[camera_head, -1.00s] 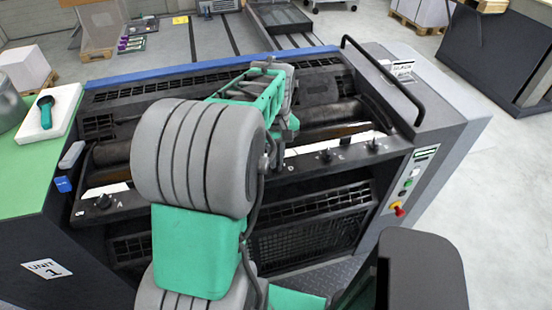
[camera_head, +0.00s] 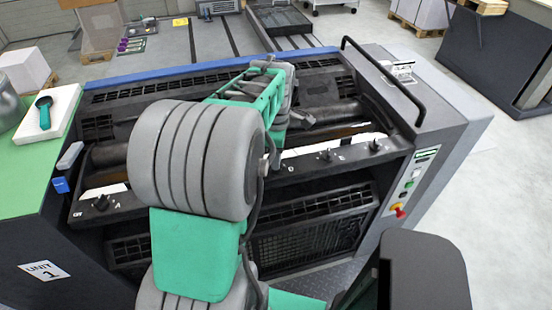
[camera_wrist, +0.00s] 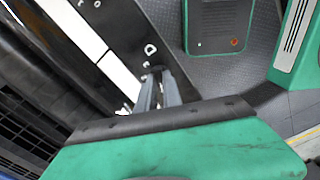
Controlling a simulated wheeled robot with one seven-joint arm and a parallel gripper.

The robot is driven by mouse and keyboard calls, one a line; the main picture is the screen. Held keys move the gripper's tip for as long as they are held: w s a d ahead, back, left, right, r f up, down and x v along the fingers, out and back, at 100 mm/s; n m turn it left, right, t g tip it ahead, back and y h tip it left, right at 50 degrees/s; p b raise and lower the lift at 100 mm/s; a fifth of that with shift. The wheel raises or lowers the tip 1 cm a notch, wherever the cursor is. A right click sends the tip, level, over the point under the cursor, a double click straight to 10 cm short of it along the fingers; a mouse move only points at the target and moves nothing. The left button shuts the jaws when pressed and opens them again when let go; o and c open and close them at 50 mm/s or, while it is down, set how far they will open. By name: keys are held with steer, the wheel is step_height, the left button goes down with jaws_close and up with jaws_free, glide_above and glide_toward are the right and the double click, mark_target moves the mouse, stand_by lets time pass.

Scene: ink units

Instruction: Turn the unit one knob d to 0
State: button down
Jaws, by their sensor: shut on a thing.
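Unit one (camera_head: 85,255) is the dark machine in front of me, with a "UNIT 1" label at its lower left. Knob d is in the wrist view beside the white letter D (camera_wrist: 150,49) on the dark control strip. My gripper (camera_wrist: 158,72) is shut on knob d there; its fingers cover most of the knob, so its pointer and setting cannot be read. In the head view my arm hides the fingertips and knob d.
Other knobs sit on the same strip: one by the letter A (camera_head: 101,203) and two at the right (camera_head: 325,155) (camera_head: 375,146). A black handrail (camera_head: 380,75) and a red button (camera_head: 398,210) are at the right end.

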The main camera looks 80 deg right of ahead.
steer(key=shift+r+n, duration=0.1)
steer(key=shift+n, duration=0.6)
steer(key=c, duration=1.5)
jaws_free()
step_height(320, 180, up, 8)
steer(key=shift+f+b, duration=0.15)
steer(key=shift+b, duration=0.4)
